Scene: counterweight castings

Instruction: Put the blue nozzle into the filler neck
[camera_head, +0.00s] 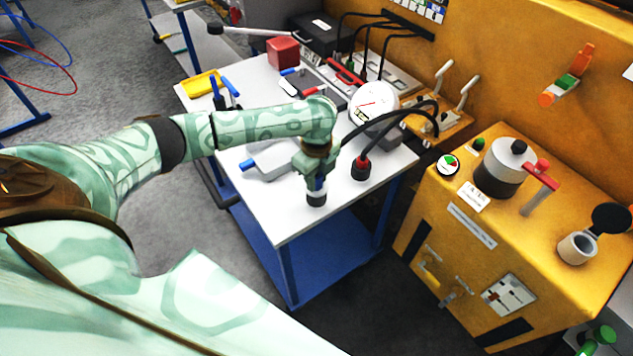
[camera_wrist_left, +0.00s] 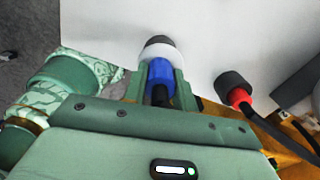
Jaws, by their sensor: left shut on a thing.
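My left gripper (camera_head: 318,174) is shut on the blue nozzle (camera_head: 316,198) over the front part of the white table. In the left wrist view, the nozzle's blue body (camera_wrist_left: 160,74) sits between the two fingers, with a white collar and dark tip beyond them. In the head view the nozzle points down; I cannot tell whether its tip touches the table. The filler neck (camera_head: 571,250) is a light, round, open-topped pipe on the yellow machine at far right, well apart from the gripper. Its black cap (camera_head: 612,218) is swung up. My right gripper is not in view.
A red nozzle with a black end (camera_head: 361,167) and black hose stands right of my gripper; it also shows in the left wrist view (camera_wrist_left: 237,93). A round gauge (camera_head: 374,101) is behind it. The yellow machine (camera_head: 480,255) carries a dark-and-silver canister (camera_head: 502,170) and a red-handled lever (camera_head: 542,178).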

